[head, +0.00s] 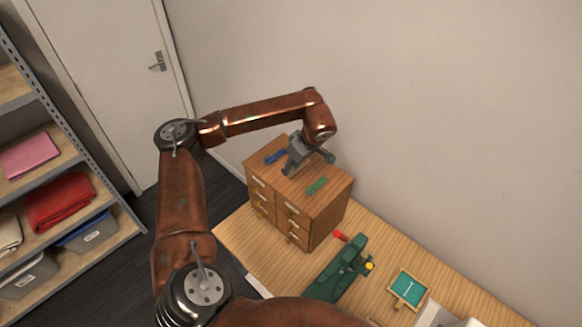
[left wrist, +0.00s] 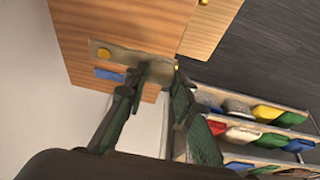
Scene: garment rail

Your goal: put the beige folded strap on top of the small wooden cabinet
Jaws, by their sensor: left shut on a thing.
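The beige folded strap (left wrist: 128,59) with a yellow button is in the left wrist view. My left gripper (left wrist: 158,78) is shut on one end of it. In the head view my left gripper (head: 290,168) is over the top of the small wooden cabinet (head: 318,222) and mostly hides the strap. The cabinet top (left wrist: 100,22) lies behind the strap in the left wrist view; I cannot tell whether the strap touches it. My right gripper is not in view.
A blue strap (head: 275,157) and a green strap (head: 317,185) lie on the cabinet top, either side of my gripper. A green device (head: 337,272), a red piece (head: 340,236) and a green-faced board (head: 408,289) are on the table. Shelving (head: 62,170) stands at left.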

